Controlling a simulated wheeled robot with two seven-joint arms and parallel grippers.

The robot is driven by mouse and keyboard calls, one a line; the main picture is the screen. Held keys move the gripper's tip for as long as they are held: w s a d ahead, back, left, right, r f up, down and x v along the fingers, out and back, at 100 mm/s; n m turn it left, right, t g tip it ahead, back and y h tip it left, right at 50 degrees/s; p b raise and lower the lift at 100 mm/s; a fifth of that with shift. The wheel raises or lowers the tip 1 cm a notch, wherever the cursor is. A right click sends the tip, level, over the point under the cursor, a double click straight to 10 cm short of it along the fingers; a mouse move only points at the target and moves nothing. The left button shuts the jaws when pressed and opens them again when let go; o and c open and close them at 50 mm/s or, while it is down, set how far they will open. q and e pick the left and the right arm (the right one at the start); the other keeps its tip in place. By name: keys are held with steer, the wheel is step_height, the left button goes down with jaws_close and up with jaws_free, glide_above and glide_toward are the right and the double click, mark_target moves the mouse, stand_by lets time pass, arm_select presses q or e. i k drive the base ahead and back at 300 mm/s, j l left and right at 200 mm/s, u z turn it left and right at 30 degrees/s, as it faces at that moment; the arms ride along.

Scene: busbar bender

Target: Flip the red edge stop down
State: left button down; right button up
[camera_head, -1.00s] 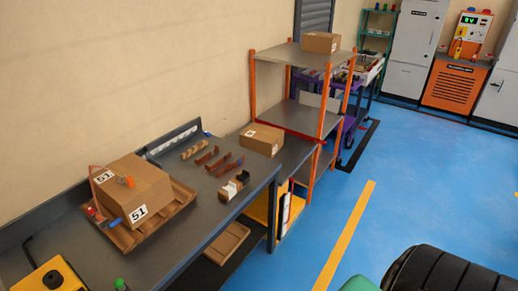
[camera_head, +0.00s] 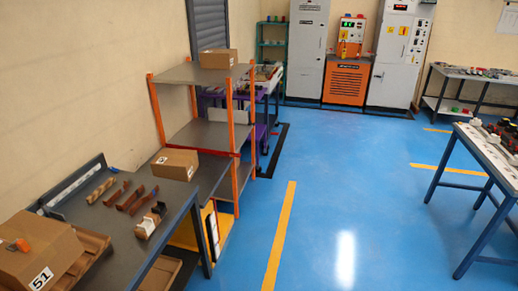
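A thin red bar (camera_head: 218,153) runs along the front edge of the middle shelf of the orange-post rack (camera_head: 236,135), left of the picture's middle. It looks like the red edge stop. It is small and far off, and I cannot tell whether it stands up or hangs down. Neither of my grippers shows in the head view.
A grey bench (camera_head: 115,235) with cartons and copper-coloured bars stands at the left front. A carton (camera_head: 175,163) sits by the rack, another (camera_head: 218,62) on its top shelf. Blue floor (camera_head: 345,205) lies open right of the rack. Another table (camera_head: 490,158) stands at right.

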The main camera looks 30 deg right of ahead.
mark_target(170, 146)
steer(key=z, duration=0.45)
steer(key=i+l+u, duration=0.25)
steer(key=i+l, duration=0.5)
steer(key=i, duration=0.35)
steer(key=i+l+u, duration=0.25)
steer(key=i+l, duration=0.65)
steer(key=i+l+u, duration=0.25)
steer(key=i+l, duration=0.75)
steer(key=l, duration=0.15)
